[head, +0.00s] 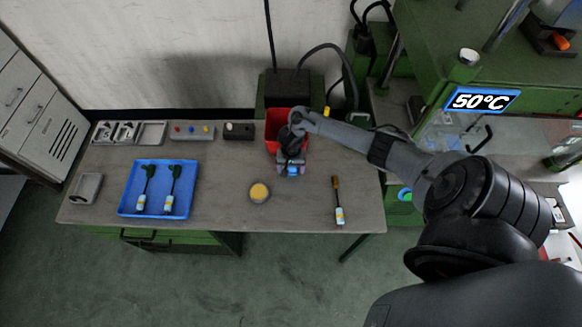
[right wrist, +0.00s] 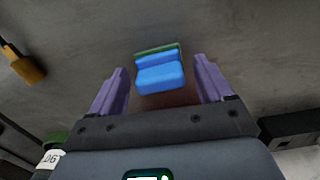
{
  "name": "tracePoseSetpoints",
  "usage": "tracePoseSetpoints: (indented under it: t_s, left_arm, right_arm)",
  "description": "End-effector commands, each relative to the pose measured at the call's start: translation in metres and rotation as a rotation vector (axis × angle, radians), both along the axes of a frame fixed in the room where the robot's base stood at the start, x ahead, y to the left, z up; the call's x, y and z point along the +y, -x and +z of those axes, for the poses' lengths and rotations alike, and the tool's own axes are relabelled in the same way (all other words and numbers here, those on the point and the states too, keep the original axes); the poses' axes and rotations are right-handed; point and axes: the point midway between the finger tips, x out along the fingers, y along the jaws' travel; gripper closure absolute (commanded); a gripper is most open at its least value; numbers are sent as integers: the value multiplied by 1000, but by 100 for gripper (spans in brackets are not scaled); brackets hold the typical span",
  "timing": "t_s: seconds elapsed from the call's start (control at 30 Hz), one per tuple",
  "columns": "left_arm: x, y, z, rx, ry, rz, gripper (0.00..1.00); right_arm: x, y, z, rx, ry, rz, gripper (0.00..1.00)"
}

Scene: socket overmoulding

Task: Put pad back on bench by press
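The pad (head: 292,170) is a small blue block with a green layer, on the bench (head: 225,200) just in front of the red bin. It also shows in the right wrist view as a blue pad (right wrist: 161,75) with a green edge. My right gripper (head: 291,168) reaches down over it, with purple fingers (right wrist: 163,85) apart on either side of the pad. Gaps show between the pad and both fingers. I cannot tell the exact height of the fingertips. The press (head: 480,65) stands to the right with a 50°C display. My left gripper is not in view.
The red bin (head: 275,118) is close behind the gripper. A blue tray (head: 127,203) holds two tools at the left. Bench around the tin is clear.

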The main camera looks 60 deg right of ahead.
Motion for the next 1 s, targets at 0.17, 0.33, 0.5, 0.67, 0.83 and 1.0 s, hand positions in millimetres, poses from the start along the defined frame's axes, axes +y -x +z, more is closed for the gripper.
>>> tracePoseSetpoints:
  t_s: [0.17, 0.33, 0.5, 0.67, 0.83, 1.0]
  left_arm:
    - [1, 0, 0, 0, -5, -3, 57]
    - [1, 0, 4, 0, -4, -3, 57]
    - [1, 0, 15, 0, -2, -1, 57]
    - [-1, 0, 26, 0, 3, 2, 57]
    - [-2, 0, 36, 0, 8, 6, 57]
    - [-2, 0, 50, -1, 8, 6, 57]
  right_arm:
    - [0, 0, 0, 0, 0, 0, 20]
    - [0, 0, 10, 0, 0, 1, 20]
    - [0, -1, 36, -2, 0, 1, 20]
    - [0, -1, 67, -3, 1, 2, 20]
    - [0, -1, 95, -2, 1, 2, 20]
    - [-1, -1, 116, 0, 2, 1, 20]
